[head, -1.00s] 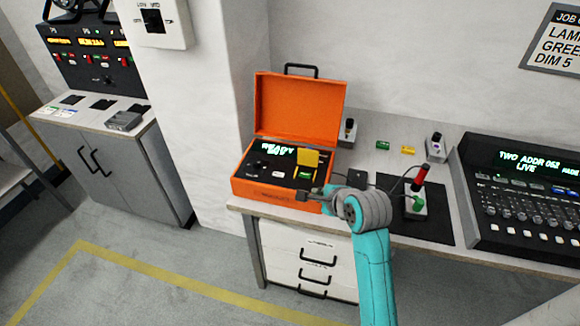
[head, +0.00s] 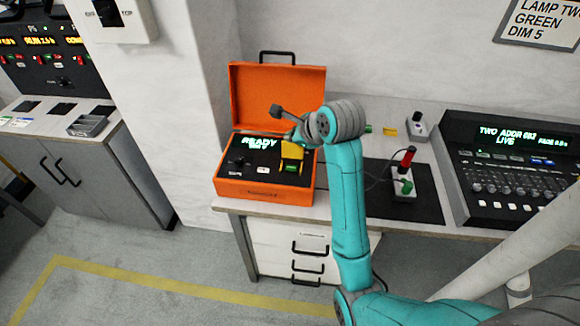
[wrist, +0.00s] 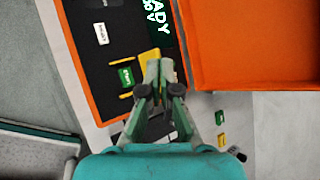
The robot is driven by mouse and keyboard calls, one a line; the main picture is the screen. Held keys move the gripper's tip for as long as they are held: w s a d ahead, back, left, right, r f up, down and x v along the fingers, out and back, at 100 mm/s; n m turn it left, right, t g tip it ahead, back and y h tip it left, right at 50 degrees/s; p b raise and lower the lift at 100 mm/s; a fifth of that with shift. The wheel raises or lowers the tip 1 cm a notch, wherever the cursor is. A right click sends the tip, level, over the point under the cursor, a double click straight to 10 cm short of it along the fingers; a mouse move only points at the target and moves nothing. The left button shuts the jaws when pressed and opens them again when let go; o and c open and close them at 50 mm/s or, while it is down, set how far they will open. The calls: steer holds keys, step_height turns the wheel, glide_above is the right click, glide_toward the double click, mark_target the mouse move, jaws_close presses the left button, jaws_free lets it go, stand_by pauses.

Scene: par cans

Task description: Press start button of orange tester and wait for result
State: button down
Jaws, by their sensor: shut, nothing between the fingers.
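The orange tester (head: 265,195) is an open case on the bench, with its lid up at the back. Its display (head: 260,143) reads READY, with a smaller second line I cannot read. In the wrist view the green button (wrist: 125,76) is uncovered, left of my fingers. My gripper (head: 290,140) is above the panel at the yellow flap. Its fingers (wrist: 159,66) are together and empty; contact with the flap cannot be told.
The upright orange lid (head: 280,97) stands close behind my gripper. To the right are a black mat (head: 425,205) with a red-and-green device, small green and yellow blocks, and a lighting console (head: 515,190). The floor in front is clear.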

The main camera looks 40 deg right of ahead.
mark_target(292, 169)
steer(key=shift+f, duration=0.15)
steer(key=shift+f, duration=4.25)
steer(key=shift+f, duration=0.1)
steer(key=shift+f, duration=0.3)
steer(key=shift+f, duration=0.4)
steer(key=shift+r, duration=0.8)
